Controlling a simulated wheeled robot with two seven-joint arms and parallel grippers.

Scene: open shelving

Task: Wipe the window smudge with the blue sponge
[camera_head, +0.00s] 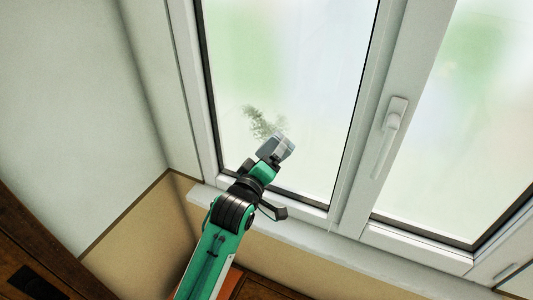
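The window smudge (263,122) is a grey-green, streaky patch on the lower part of the left window pane (290,60). My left gripper (270,158) comes up from the lower left, in front of this pane. It appears shut on a small, pale grey-blue block, which I take for the blue sponge (280,147). The block is just below and right of the smudge and overlaps its lower edge in the picture. I cannot tell whether it touches the glass. The fingers are small and partly hidden. My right gripper is out of view.
A white window handle (389,133) sits on the frame right of the pane. A second pane (460,120) is farther right. The white sill (330,248) runs below. A plain wall (75,100) is at left, with dark brown wood (30,250) at lower left.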

